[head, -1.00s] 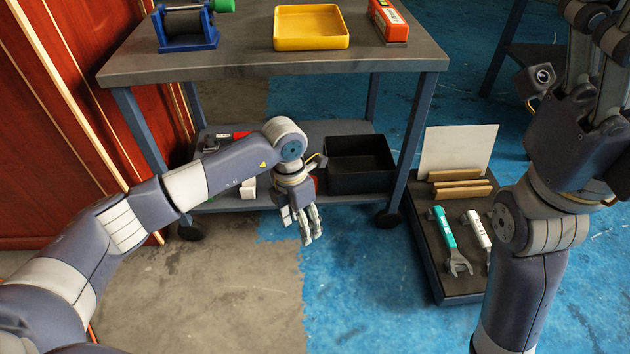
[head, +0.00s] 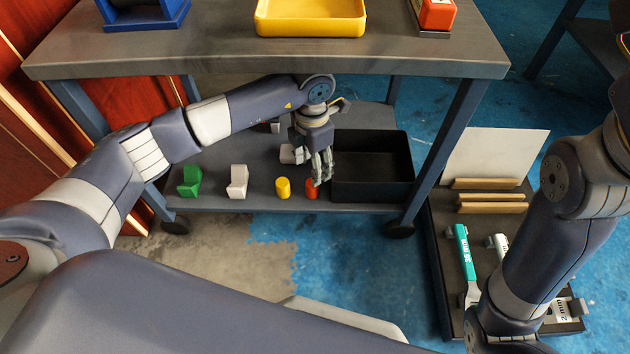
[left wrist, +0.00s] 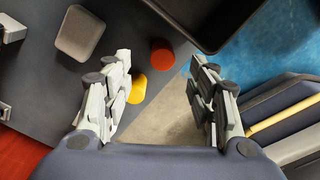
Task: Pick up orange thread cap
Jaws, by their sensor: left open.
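The orange thread cap (head: 311,190) is a small cylinder standing on the cart's lower shelf (head: 250,198), left of the black bin. It also shows in the left wrist view (left wrist: 163,52), beyond the gap between the fingers. My left gripper (head: 320,178) is just above and beside it in the head view, pointing down. In the left wrist view its fingers (left wrist: 160,90) are open and empty. Whether a finger touches the cap cannot be told. My right arm is at the right of the head view, but its gripper is not seen.
A yellow cap (head: 283,188) stands close left of the orange one. A white piece (head: 238,181) and a green piece (head: 190,180) stand farther left. The black bin (head: 372,190) is close on the right. The tabletop (head: 240,62) overhangs the shelf.

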